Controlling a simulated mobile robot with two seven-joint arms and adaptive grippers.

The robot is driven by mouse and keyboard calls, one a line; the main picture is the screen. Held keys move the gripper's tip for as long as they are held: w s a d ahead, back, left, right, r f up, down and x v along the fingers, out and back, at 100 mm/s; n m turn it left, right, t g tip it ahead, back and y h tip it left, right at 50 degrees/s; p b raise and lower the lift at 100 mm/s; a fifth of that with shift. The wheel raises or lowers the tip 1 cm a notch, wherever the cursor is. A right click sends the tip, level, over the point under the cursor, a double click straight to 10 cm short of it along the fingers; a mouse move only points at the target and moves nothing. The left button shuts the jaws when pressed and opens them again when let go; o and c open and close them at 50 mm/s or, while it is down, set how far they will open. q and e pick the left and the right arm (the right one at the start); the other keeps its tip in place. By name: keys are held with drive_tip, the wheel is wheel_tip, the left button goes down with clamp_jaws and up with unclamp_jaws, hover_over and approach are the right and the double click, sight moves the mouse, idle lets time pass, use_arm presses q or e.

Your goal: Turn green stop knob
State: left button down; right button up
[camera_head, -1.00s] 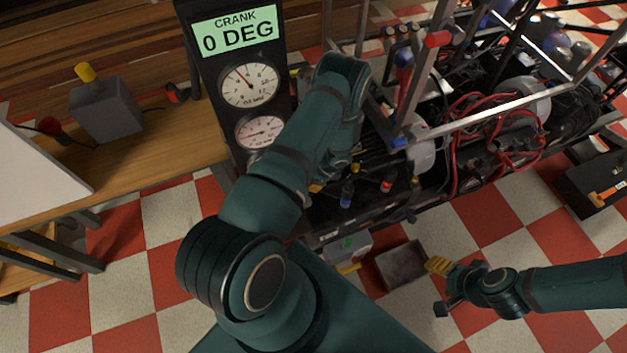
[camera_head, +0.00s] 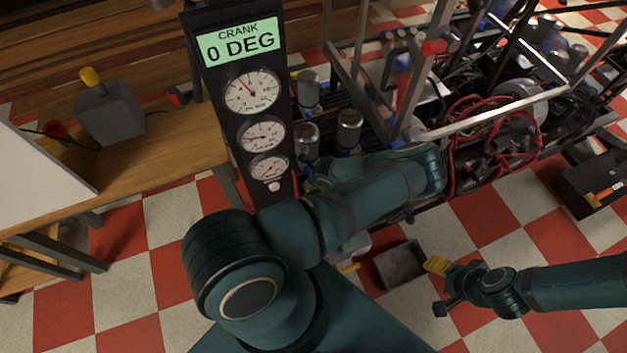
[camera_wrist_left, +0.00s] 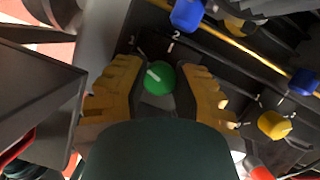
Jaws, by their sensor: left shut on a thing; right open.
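The green stop knob (camera_wrist_left: 160,78) is a round knob with a white pointer line, on a dark panel in the left wrist view. Its line points to the upper left, toward the side of the mark 1; a mark 2 stands to the right. My left gripper (camera_wrist_left: 158,88) has its yellow fingers on either side of the knob and is shut on it. In the head view my left forearm hides the knob and most of that gripper. My right gripper (camera_head: 439,286) is open and empty, beside a grey open box (camera_head: 400,265) on its left.
A blue knob (camera_wrist_left: 187,15) and a yellow knob (camera_wrist_left: 273,125) stand near the green one. The gauge post (camera_head: 245,95) reads CRANK 0 DEG. A metal frame (camera_head: 470,115) and red cables (camera_head: 465,130) lie right of my left arm. A wooden bench (camera_head: 180,140) is at left.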

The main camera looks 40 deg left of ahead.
use_arm(q)
drive_tip(key=m+t+p, duration=0.1)
drive_tip(key=m, duration=0.2)
drive_tip(key=shift+r+m+p, duration=0.1)
drive_tip(key=shift+m+p, duration=0.25)
drive_tip(key=shift+m, duration=0.05)
drive_tip(key=shift+m+t+h, duration=0.7)
drive_tip(key=shift+m, duration=1)
drive_tip(key=c, duration=0.7)
unclamp_jaws()
wheel_tip(320, 180, up, 10)
drive_tip(key=shift+f, duration=0.1)
